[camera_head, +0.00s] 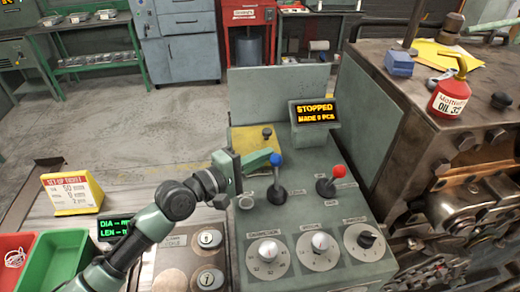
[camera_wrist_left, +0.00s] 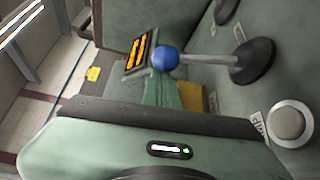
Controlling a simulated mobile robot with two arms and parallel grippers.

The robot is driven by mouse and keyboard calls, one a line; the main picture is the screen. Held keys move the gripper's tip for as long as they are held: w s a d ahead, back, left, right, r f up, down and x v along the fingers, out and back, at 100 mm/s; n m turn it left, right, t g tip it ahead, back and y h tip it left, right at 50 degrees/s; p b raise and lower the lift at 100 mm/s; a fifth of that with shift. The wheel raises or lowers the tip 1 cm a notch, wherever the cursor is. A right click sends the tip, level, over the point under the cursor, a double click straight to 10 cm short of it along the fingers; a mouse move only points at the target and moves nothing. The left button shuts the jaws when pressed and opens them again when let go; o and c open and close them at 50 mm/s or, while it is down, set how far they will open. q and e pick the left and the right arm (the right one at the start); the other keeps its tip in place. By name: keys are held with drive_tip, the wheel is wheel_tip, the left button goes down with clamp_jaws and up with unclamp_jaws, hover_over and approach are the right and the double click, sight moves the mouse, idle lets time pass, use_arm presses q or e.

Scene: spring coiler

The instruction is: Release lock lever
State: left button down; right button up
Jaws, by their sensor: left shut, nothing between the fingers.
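A lever with a blue knob (camera_head: 276,159) stands on the sloped green control panel (camera_head: 325,210). A lever with a red knob (camera_head: 338,171) stands to its right. The small labels beside them are too small to read, so I cannot tell which is the lock lever. My left gripper (camera_head: 268,156) reaches in from the left with its fingers shut and empty, its tips just beside the blue knob. In the left wrist view the blue knob (camera_wrist_left: 166,58) shows just beyond the fingertips (camera_wrist_left: 163,80); I cannot tell whether they touch. My right gripper is not in view.
A display (camera_head: 314,112) reads "STOPPED". Three dials (camera_head: 320,245) sit at the panel's front. A red oil can (camera_head: 450,95) stands on the machine at right. A yellow setup card (camera_head: 72,193), a green bin (camera_head: 55,262) and a red bin (camera_head: 14,260) are at left.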

use_arm(q)
drive_tip(key=shift+w+f, duration=0.1)
drive_tip(key=s+d+r+m+t+h+b, duration=0.1)
drive_tip(key=s+m+h+b, duration=0.2)
drive_tip(key=s+m+b, duration=0.3)
drive_tip(key=s+b, duration=0.1)
drive_tip(key=b, duration=0.2)
drive_tip(key=shift+s+d+m+t+b, duration=0.15)
drive_tip(key=shift+d+m+t+b, duration=0.05)
drive_tip(key=shift+m+t+b, duration=0.2)
idle(0.4)
drive_tip(key=shift+f, duration=0.1)
idle(0.4)
drive_tip(key=shift+f, duration=0.1)
